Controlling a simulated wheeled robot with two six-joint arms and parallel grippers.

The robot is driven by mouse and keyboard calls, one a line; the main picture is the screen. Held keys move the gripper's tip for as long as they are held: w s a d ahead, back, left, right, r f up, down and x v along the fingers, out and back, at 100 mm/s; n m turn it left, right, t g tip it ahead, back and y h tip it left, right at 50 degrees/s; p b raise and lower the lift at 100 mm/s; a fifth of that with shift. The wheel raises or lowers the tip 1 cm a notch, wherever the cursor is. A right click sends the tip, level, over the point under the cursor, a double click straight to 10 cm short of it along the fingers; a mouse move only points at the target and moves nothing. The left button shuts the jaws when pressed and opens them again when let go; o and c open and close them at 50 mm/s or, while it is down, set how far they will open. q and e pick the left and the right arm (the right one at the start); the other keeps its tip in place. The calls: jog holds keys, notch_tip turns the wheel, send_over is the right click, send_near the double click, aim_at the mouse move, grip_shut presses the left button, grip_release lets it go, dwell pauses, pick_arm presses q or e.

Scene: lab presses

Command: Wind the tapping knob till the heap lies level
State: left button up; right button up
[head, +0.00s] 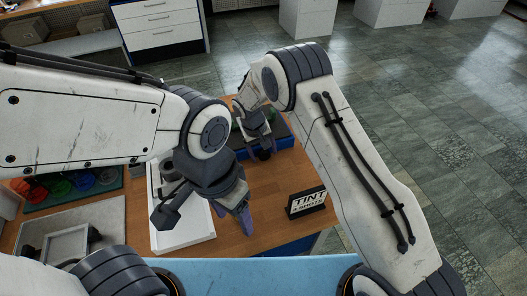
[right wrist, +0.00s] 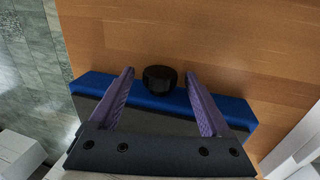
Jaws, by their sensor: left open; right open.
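A black round knob (right wrist: 160,79) stands at the edge of a blue-sided box with a dark top (right wrist: 236,110) in the right wrist view. In the head view the right gripper (head: 263,152) is partly hidden beside the blue box (head: 285,142). My left gripper (head: 243,215) is open and empty by the right edge of a white tray (head: 183,240). I cannot make out a heap in either view.
A sign reading TINT (head: 308,201) stands on the wooden table (head: 270,190). Coloured cups (head: 82,181) stand on a dark green mat at the left. A grey box-like thing (head: 70,245) sits at the front left. My arms cover much of the table.

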grip_shut()
jog(key=shift+d+g+y, duration=0.2)
jog(key=shift+g+y, duration=0.1)
jog(key=shift+y, duration=0.4)
jog(key=shift+w+d+y, duration=0.1)
jog(key=shift+y, duration=0.5)
jog(key=y+b, duration=0.1)
jog(key=g+y+b, duration=0.1)
jog(key=b, duration=0.1)
jog(key=shift+w+d+f+y, duration=0.1)
jog(key=shift+d+f+y, duration=0.1)
jog(key=shift+y, duration=0.1)
jog(key=shift+d+r+g+y+b, duration=0.15)
jog(key=shift+g+y+b, duration=0.15)
jog(key=shift+y+b, duration=0.5)
